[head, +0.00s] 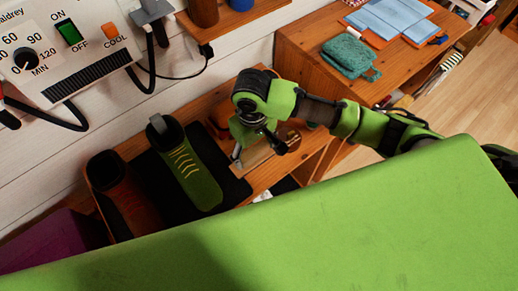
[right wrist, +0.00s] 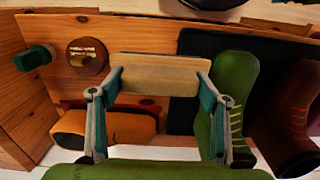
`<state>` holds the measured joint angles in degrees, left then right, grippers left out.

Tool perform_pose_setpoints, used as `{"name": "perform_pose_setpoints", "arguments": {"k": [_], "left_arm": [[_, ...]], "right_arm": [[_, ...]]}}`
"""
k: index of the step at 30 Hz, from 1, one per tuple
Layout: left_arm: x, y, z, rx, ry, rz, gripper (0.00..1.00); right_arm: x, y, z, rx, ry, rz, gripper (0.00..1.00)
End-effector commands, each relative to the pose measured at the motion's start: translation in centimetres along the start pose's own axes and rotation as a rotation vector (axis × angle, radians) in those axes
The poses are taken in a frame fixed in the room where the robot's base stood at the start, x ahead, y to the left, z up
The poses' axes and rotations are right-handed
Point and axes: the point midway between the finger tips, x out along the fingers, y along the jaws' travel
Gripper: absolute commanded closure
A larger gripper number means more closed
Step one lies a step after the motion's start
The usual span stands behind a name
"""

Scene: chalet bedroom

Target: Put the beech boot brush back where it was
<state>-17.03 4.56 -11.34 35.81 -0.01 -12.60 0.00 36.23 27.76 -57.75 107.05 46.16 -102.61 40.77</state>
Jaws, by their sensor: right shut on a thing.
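The beech boot brush (right wrist: 165,75) is a pale wooden block held across the fingers of my right gripper (right wrist: 160,88) in the right wrist view. Both fingers press on its ends. In the head view the pale brush (head: 257,156) shows partly below my right gripper (head: 262,147), over the wooden bench (head: 262,181). I cannot tell whether the brush touches the bench; its underside is hidden. My left gripper is not in view.
A green boot (head: 189,168) and a brown boot (head: 122,190) stand on a black mat (head: 235,187) beside the brush. A round brown tin (right wrist: 87,57), a green object (right wrist: 34,58) and an orange-brown item (right wrist: 105,133) are close by. A boot dryer (head: 75,75) hangs above.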

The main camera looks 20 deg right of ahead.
Motion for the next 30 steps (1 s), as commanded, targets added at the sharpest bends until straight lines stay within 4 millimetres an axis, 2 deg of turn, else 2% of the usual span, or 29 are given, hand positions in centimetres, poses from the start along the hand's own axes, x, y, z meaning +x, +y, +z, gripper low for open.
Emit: {"name": "perform_pose_setpoints", "arguments": {"k": [3,7,14,21,30], "left_arm": [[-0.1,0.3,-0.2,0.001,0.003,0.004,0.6],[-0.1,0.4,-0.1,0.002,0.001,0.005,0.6],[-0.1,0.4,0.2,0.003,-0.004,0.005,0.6],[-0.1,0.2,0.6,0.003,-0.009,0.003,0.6],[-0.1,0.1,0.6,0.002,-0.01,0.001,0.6]], "right_arm": [[2.4,1.8,-1.3,0.004,-0.003,0.002,0.51],[4.3,3.0,-2.4,0.003,-0.001,0.002,0.51],[5.8,3.9,-3.3,0.0,0.0,0.0,0.51],[8.8,4.1,-3.4,-0.001,0.0,0.001,0.51],[9.1,4.1,-3.4,-0.002,0.002,0.0,0.51]]}}
